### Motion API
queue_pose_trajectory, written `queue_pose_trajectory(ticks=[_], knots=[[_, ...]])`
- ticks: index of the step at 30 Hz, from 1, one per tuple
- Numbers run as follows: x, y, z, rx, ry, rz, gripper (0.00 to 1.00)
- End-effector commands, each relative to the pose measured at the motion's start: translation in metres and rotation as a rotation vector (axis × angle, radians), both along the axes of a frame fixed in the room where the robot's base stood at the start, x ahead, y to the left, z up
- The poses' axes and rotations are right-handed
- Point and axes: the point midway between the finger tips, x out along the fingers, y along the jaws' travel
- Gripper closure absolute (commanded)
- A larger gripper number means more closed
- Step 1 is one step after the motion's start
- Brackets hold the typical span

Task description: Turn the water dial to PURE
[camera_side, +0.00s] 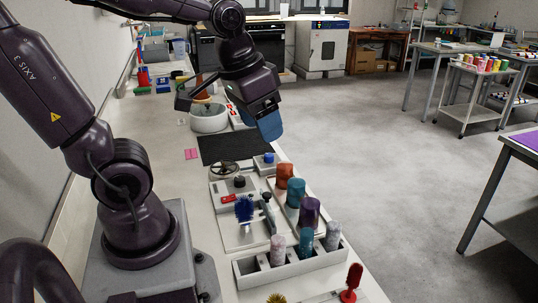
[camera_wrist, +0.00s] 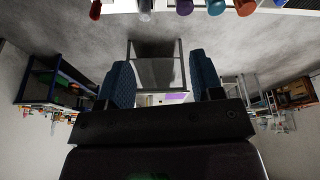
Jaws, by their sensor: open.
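My gripper (camera_side: 270,128) hangs over the right edge of the bench, beyond and above the dials, touching nothing in view. In the wrist view my gripper (camera_wrist: 161,82) shows two blue ribbed fingers set wide apart with nothing between them. A light panel (camera_side: 214,191) on the bench carries a round black wheel (camera_side: 222,168) and a small black knob (camera_side: 239,181). Which of these is the water dial cannot be told; no PURE label is readable. Neither control shows in the wrist view.
Near the panel are a red piece (camera_side: 228,198), a blue-topped box (camera_side: 267,159) and a blue brush (camera_side: 244,209). Coloured cylinders such as the orange one (camera_side: 284,176) stand along the right edge. A white rack (camera_side: 246,271) is in front; a dark mat (camera_side: 233,148) lies behind.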

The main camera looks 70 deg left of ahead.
Motion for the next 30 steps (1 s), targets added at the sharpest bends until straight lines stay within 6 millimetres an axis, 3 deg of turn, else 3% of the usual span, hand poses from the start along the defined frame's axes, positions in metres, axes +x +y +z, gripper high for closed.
queue_pose_trajectory(ticks=[6, 12, 17, 24, 27, 30], knots=[[0.052, 0.069, -0.020, -0.104, 0.136, 0.341, 0.40], [0.087, 0.148, -0.053, -0.196, 0.218, 0.777, 0.40], [0.102, 0.219, -0.093, -0.246, 0.262, 1.176, 0.40], [0.103, 0.318, -0.161, -0.278, 0.267, 1.812, 0.40], [0.105, 0.350, -0.184, -0.290, 0.229, 2.082, 0.40], [0.116, 0.367, -0.188, -0.319, 0.162, 2.292, 0.40]])
